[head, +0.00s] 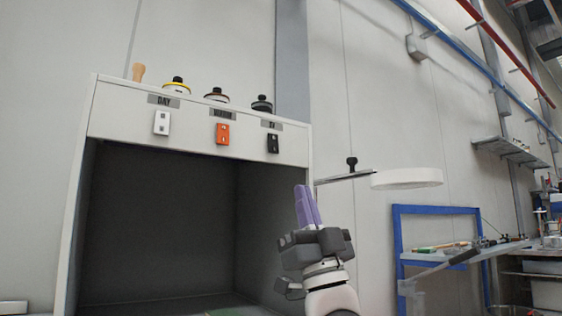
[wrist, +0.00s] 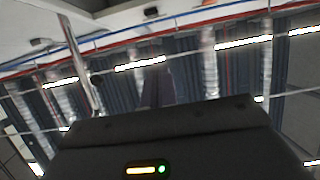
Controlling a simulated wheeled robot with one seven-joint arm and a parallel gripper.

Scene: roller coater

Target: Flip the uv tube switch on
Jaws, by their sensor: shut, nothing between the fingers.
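The UV switch (head: 272,143) is a small black rocker under the "UV" label (head: 271,125), at the right end of the booth's top panel. An orange switch (head: 222,133) sits in the middle and a white switch (head: 161,122) under the "DAY" label at the left. I cannot tell the rocker positions at this size. My gripper (head: 303,188) has purple fingers, closed together and pointing up, empty. In the head view it shows below and right of the black switch, apart from it. The wrist view shows the ceiling and no switch.
The white booth (head: 201,146) has a dark open interior. Several jars, including a black-lidded one (head: 262,104), and a wooden handle (head: 138,72) stand on top. A round white lamp (head: 407,178) on an arm extends at right. A blue frame (head: 398,240) and workbench stand farther right.

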